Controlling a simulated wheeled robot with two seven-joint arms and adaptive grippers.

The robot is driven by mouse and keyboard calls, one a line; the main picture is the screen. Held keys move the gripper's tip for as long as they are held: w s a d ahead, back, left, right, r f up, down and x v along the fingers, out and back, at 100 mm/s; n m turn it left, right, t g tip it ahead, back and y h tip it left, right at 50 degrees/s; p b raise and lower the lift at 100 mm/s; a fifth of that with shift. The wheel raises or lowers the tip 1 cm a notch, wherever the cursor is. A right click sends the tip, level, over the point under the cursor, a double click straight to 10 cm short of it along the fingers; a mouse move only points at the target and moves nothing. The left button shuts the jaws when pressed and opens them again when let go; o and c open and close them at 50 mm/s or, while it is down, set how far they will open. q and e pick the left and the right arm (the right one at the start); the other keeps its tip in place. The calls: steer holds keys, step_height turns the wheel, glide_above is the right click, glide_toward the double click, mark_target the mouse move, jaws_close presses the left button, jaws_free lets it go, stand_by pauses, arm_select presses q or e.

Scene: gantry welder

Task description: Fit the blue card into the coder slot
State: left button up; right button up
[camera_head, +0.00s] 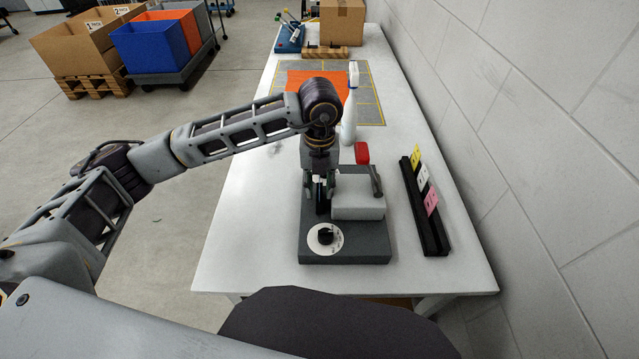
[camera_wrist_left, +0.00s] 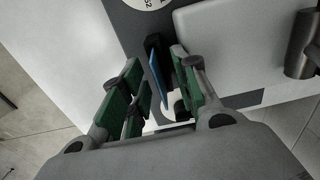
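The coder (camera_head: 345,247) is a dark grey base near the table's front, with a white dial and a white box on it. The blue card (camera_wrist_left: 159,75) shows edge-on in the left wrist view. It stands upright at a black slot-like part (camera_wrist_left: 153,46) beside the white box. I cannot tell how deep it sits. My left gripper (camera_head: 320,198) points down over the coder, left of the white box. In the wrist view its green-padded fingers (camera_wrist_left: 162,95) are apart, on either side of the card, with gaps visible. In the head view the gripper hides the card. My right gripper is not in view.
A black rack (camera_head: 428,225) with yellow, white and pink cards stands right of the coder. A red object (camera_head: 362,153) and a white spray bottle (camera_head: 349,115) stand behind it. A grey mat with an orange cloth (camera_head: 300,85) lies farther back. The wall runs along the right.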

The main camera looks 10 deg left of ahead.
arm_select(q)
step_height(320, 180, up, 12)
stand_by(0.8)
steer(key=shift+r, duration=0.2)
stand_by(0.4)
step_height(320, 180, up, 9)
steer(key=p, duration=0.9)
steer(key=shift+r+p, duration=0.4)
steer(key=shift+p, duration=0.15)
